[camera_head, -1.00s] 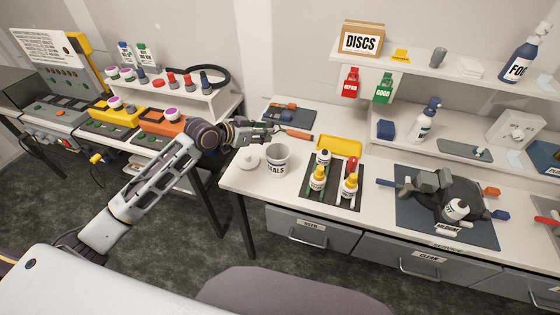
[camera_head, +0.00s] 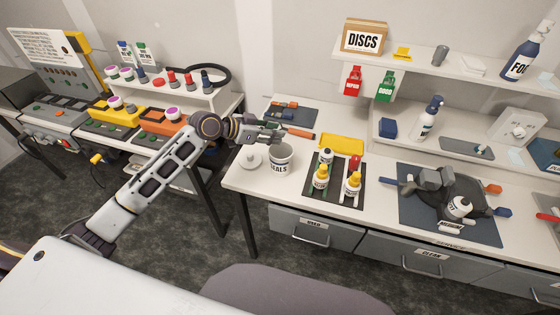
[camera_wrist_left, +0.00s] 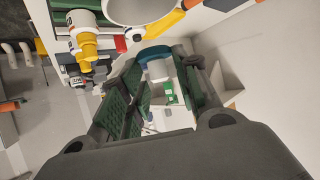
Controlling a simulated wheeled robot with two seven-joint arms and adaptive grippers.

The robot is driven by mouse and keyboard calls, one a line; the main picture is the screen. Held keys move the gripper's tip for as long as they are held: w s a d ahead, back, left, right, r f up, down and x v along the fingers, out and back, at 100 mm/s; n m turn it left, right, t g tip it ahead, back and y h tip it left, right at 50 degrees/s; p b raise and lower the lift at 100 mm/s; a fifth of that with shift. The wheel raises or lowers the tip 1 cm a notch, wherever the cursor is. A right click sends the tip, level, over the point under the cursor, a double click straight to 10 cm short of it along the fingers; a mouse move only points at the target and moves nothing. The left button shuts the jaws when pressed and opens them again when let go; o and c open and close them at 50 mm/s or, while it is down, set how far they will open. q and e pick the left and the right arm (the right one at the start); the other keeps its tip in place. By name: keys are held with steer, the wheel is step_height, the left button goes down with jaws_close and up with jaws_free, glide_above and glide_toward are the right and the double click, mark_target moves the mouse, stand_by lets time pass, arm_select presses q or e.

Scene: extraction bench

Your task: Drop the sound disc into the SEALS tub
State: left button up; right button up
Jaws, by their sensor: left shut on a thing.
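The SEALS tub (camera_head: 279,161) is a white open cup with dark lettering, upright near the bench's left end. Its white lid (camera_head: 250,160) lies beside it on the left. My left gripper (camera_head: 277,135) is above and just behind the tub's rim, apart from it as far as I can tell. In the left wrist view the fingers (camera_wrist_left: 160,58) close on a small pale-blue piece (camera_wrist_left: 158,71); its shape is mostly hidden, so I cannot tell if it is the sound disc. The tub's rim (camera_wrist_left: 138,22) shows beyond the fingertips. My right gripper is not in view.
A dark mat with yellow-capped bottles (camera_head: 320,178) stands right of the tub, a yellow tray (camera_head: 342,144) behind them. An orange-handled tool (camera_head: 300,133) lies behind the gripper. A DISCS box (camera_head: 362,37) is on the upper shelf. The bench's front edge is close to the tub.

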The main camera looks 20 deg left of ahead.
mark_target(273, 146)
arm_select(q)
steer(key=shift+f, duration=0.1)
stand_by(0.4)
steer(key=shift+f+b, duration=1.55)
steer(key=shift+f, duration=0.3)
steer(key=shift+f+b, duration=0.8)
steer(key=shift+f, duration=0.25)
steer(key=o, duration=0.8)
steer(key=shift+c, duration=0.2)
